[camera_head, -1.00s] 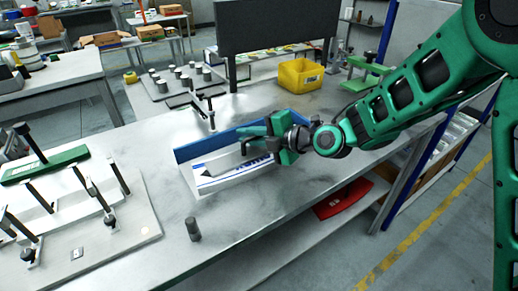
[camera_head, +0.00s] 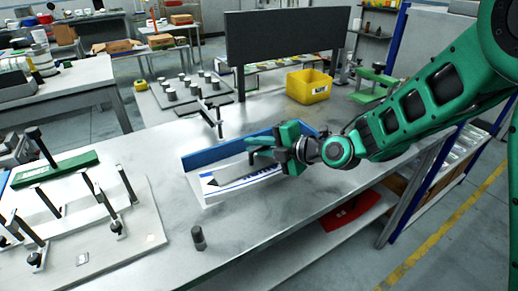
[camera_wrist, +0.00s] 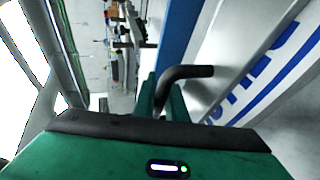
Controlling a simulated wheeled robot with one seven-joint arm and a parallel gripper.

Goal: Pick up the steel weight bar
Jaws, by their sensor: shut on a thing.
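My gripper (camera_head: 262,146) is over the magazine, at the right part of the bar. In the wrist view my gripper (camera_wrist: 160,98) is shut on a black bent handle (camera_wrist: 190,72). The grey bar (camera_wrist: 255,62) runs slanting beside the printed labels there. My green fingers hide part of the handle. I cannot tell whether the bar touches the labels.
A small dark cylinder (camera_head: 198,238) stands on the bench in front. A fixture board (camera_head: 135,225) with several black clamps is at left. A yellow bin (camera_head: 309,87) and a dark panel (camera_head: 285,40) stand behind. Bare bench lies right of the cylinder.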

